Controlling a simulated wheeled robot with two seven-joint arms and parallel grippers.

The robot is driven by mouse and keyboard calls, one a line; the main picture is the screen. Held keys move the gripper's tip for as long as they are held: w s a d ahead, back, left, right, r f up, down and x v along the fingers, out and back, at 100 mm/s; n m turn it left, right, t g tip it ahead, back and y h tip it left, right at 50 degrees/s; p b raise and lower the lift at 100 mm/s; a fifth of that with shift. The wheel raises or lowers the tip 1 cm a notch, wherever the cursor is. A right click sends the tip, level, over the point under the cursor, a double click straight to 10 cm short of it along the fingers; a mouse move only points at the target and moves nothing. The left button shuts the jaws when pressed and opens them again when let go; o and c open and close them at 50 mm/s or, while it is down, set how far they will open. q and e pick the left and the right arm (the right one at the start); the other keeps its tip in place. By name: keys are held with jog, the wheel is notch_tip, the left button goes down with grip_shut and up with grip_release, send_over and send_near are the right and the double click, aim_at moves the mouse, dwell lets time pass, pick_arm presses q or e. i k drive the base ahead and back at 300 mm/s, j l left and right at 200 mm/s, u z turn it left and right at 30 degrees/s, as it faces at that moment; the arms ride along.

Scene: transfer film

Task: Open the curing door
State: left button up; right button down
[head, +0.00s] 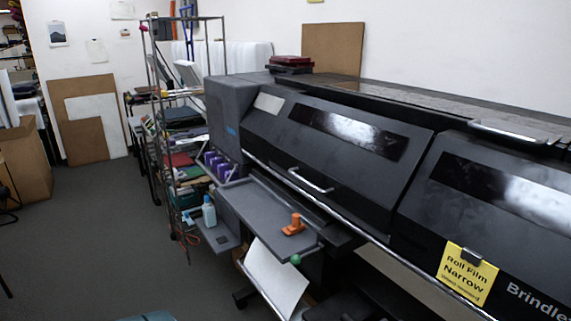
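A large dark printer runs along the right side of the head view. Its front has a sloped dark panel (350,172) with a long glossy window (345,130) and a pale bar handle (311,180) near its lower edge. This panel lies flush with the housing and looks closed. A second sloped panel (470,215) with a window is farther right, cut off by the picture edge. No label shows which panel is the curing door. Neither of my grippers is in view, and nothing touches the handle.
Below the handle, a grey shelf (247,205) juts out with an orange tool (293,224) on it. A cluttered wire rack (165,150) stands left of the printer. The grey floor (90,240) at left is mostly clear.

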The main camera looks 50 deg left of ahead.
aim_at(363, 162)
jog(key=u, duration=0.45)
jog(key=j+u, duration=0.15)
jog(key=u, duration=0.35)
jog(key=k+j+u, duration=0.1)
jog(key=u, duration=0.35)
